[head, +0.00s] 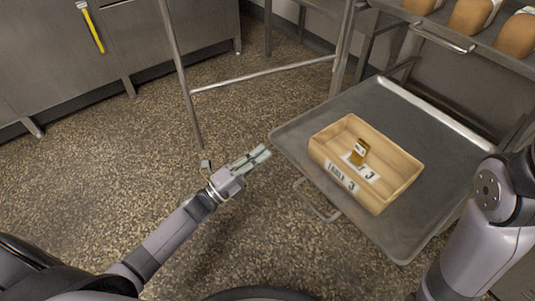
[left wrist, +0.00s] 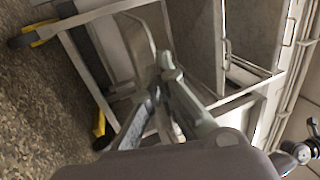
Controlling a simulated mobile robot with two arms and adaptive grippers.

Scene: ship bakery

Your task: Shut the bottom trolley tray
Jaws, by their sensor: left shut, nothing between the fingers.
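The bottom trolley tray (head: 290,135) is a grey metal sheet, pulled out of the trolley on the right in the head view. A wire handle (head: 318,207) hangs at its near left edge. A light wooden box (head: 395,185) with a "3" label and a small brown tag sits on it. My left gripper (head: 263,154) is shut and empty, just left of the tray's left corner, with no clear contact. Its fingers (left wrist: 168,72) come together in the left wrist view. My right arm shows at the lower right of the head view; its gripper is out of frame.
An upper tray (head: 440,38) with several loaves (head: 470,15) is above, at the top right. A metal frame post (head: 180,75) and rail stand behind my left gripper. Steel cabinets (head: 40,60) with a yellow handle (head: 92,28) stand at the back left. Speckled floor (head: 110,160) is clear on the left.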

